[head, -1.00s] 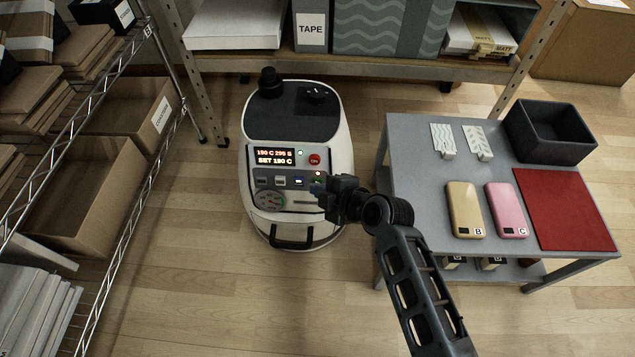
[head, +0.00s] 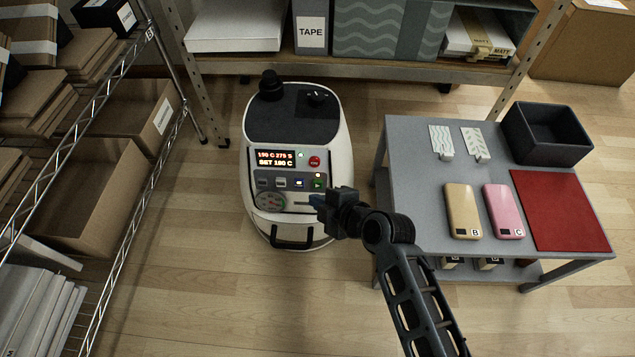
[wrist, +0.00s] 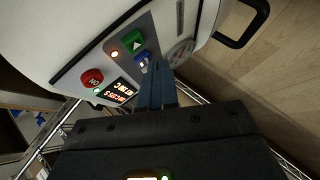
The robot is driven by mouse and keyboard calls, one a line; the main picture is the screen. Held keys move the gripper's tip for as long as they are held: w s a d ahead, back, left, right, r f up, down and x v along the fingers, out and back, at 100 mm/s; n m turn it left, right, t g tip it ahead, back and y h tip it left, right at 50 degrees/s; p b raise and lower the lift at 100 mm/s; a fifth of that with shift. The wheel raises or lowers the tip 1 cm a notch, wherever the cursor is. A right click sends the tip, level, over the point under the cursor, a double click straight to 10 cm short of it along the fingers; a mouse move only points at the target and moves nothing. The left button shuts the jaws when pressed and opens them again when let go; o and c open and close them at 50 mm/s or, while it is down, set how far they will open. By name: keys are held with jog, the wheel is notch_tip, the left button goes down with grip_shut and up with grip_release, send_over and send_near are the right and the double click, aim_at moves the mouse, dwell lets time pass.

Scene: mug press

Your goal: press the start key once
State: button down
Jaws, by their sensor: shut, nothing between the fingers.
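The press (head: 262,213) is a white rounded machine on the floor with a grey front panel. Its green key with a triangle mark (head: 319,183), which I take as the start key, shows uncovered at the panel's right; it also shows in the wrist view (wrist: 134,42). My gripper (head: 315,200) is shut and empty, just below the green key in the head view. In the wrist view its fingertips (wrist: 157,72) point toward the panel beside a blue-lit key (wrist: 142,62). Whether they touch the panel I cannot tell.
A red round button (head: 314,161) sits above the green key, right of the lit display (head: 276,158). A grey table (head: 410,150) with phone cases, a red mat and a dark bin stands at the right. Wire shelving (head: 110,190) is at the left. Floor in front is clear.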

jog(key=s, duration=0.1)
jog(key=s+r+p, duration=0.1)
jog(key=s, duration=0.1)
jog(key=shift+s, duration=0.25)
jog(key=shift+f, duration=0.1)
dwell(0.7)
jog(key=s+d+r+m+t+h, duration=0.1)
jog(key=s+d+m+t+h, duration=0.1)
jog(key=s+d+m, duration=0.5)
jog(key=s+d+m+t+h, duration=0.1)
jog(key=s+d+m+h, duration=0.15)
jog(key=s+d, duration=0.45)
jog(key=s+d+r+m+t+h, duration=0.1)
jog(key=s+d+r+m, duration=0.25)
jog(key=s+r, duration=0.4)
jog(key=s+d+r+m+t+h, duration=0.1)
jog(key=s+d+r+m+t, duration=0.15)
jog(key=s+r+m, duration=0.5)
jog(key=s+d+r+p, duration=0.1)
jog(key=s+r+p, duration=0.2)
jog(key=r+p, duration=1.2)
jog(key=s+d+r+h+p, duration=0.1)
jog(key=s+r+p, duration=0.2)
jog(key=r+p, duration=1.3)
notch_tip(320, 180, up, 7)
jog(key=shift+s+r, duration=0.1)
jog(key=shift+s, duration=0.1)
